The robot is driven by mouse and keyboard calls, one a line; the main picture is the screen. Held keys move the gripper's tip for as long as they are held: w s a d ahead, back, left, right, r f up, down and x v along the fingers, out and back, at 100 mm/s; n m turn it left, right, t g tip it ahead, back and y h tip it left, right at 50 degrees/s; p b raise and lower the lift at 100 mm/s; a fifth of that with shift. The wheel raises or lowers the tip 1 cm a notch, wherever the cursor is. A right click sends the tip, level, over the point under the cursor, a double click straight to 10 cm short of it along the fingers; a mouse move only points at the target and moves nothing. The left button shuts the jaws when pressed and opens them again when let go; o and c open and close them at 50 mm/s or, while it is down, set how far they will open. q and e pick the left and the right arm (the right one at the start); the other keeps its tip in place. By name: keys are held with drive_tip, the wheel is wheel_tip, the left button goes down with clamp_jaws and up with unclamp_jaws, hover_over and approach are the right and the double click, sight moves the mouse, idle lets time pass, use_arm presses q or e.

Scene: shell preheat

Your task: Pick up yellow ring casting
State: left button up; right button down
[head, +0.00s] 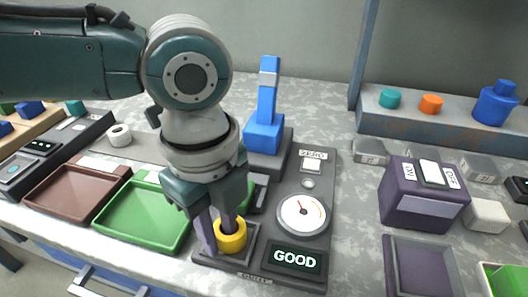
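The yellow ring casting (230,241) sits in the square dark nest at the front of the grey gauge station (318,240). My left gripper (218,236) reaches down over it from above. One purple finger stands outside the ring's left side, and the other comes down at the ring's hole. The fingers are apart, with the ring's left wall between them. I cannot tell whether they press on it. My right gripper is not in view.
The station has a dial, a lit GOOD display (297,259) and a blue upright (266,108) behind my gripper. A green tray (146,241) and a brown tray (77,213) lie left. A purple box (421,211) and purple tray stand right.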

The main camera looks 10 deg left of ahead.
use_arm(q)
clamp_jaws()
drive_tip(key=shift+r, duration=0.1)
idle(0.6)
